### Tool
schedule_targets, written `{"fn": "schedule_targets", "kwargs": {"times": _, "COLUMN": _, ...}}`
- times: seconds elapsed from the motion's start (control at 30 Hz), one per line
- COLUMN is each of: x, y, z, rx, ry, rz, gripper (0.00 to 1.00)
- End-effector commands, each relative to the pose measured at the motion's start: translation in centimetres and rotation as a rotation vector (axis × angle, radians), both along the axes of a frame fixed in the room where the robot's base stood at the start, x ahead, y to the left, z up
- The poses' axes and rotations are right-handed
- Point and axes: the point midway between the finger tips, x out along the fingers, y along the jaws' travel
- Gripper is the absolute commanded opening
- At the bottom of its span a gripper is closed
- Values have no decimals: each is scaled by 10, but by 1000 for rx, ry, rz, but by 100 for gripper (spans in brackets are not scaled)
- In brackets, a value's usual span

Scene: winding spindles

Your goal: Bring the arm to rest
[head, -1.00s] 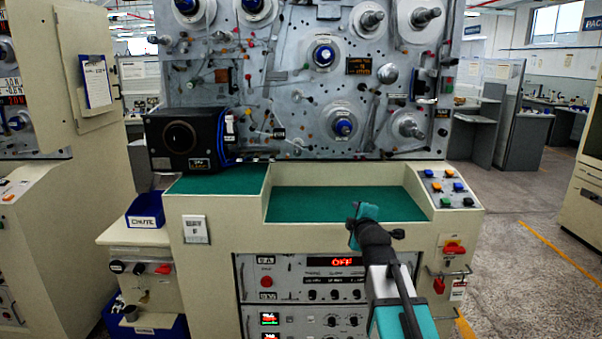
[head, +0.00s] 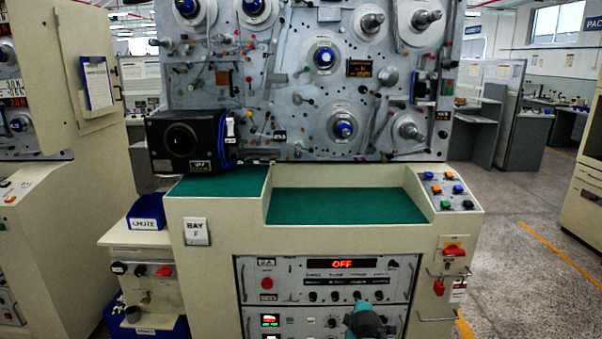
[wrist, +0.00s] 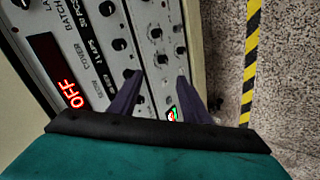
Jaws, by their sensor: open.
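My gripper (wrist: 158,100) shows in the wrist view with its two dark fingers apart and nothing between them. It faces the front panels of the winding machine. In the head view only a teal and dark part of my arm shows at the bottom, in front of the lower control panel; the fingertips cannot be made out there. The upper control panel (head: 325,281) has a red "OFF" display (head: 356,264), which also shows in the wrist view (wrist: 58,75).
The winding machine (head: 330,120) has spindles above a clear green shelf (head: 340,206). A black box (head: 186,141) stands at its left, with a blue chute bin (head: 147,212) below. A button panel (head: 452,191) is at right. A yellow-black floor stripe (wrist: 250,60) runs beside the machine.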

Motion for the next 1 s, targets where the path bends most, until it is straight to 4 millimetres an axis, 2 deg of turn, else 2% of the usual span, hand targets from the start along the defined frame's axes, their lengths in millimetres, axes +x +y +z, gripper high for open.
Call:
{"fn": "schedule_targets", "kwargs": {"times": 0.03, "x": -11, "y": 0, "z": -17, "rx": 9, "ry": 35, "rz": -11, "gripper": 43}}
{"fn": "schedule_targets", "kwargs": {"times": 0.1, "x": -26, "y": 0, "z": -39, "rx": 22, "ry": 78, "rz": -27, "gripper": 43}}
{"fn": "schedule_targets", "kwargs": {"times": 0.27, "x": -62, "y": -1, "z": -87, "rx": 54, "ry": 184, "rz": -73, "gripper": 43}}
{"fn": "schedule_targets", "kwargs": {"times": 0.5, "x": -126, "y": -1, "z": -152, "rx": 99, "ry": 346, "rz": -158, "gripper": 43}}
{"fn": "schedule_targets", "kwargs": {"times": 0.77, "x": -205, "y": -1, "z": -213, "rx": 142, "ry": 531, "rz": -281, "gripper": 43}}
{"fn": "schedule_targets", "kwargs": {"times": 1.0, "x": -288, "y": -1, "z": -257, "rx": 170, "ry": 711, "rz": -433, "gripper": 43}}
